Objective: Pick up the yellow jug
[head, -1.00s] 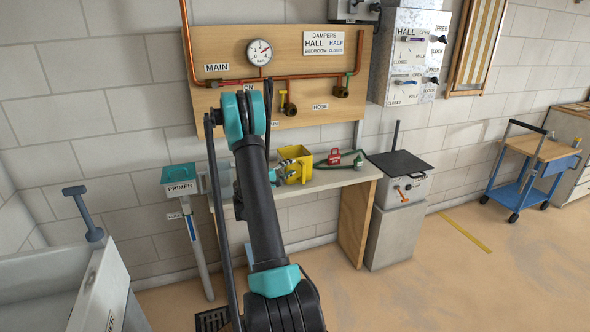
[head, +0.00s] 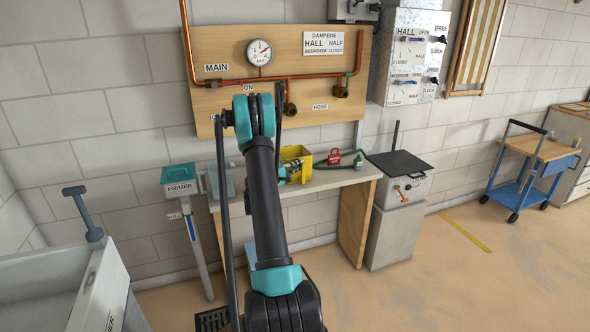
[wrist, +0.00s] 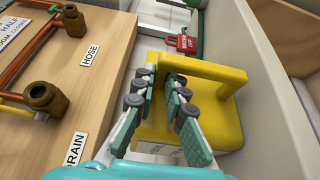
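The yellow jug (head: 297,153) stands on the bench below the pipe board. In the wrist view the jug (wrist: 224,128) is straight ahead, with its thick handle bar (wrist: 205,69) across the upper side. My gripper (head: 289,171) is at the jug's left front in the head view and partly hides it. In the wrist view my gripper (wrist: 162,79) has its two fingers apart, with a narrow gap at the tips and nothing seen between them. The fingers overlap the jug's near left part. I cannot tell whether they touch it.
A red tag-like block (head: 334,157) sits just right of the jug, beside a green hose (head: 350,154). A grey translucent container (head: 214,181) stands left on the bench (head: 335,179). The wooden pipe board (wrist: 108,52) rises close along the left in the wrist view.

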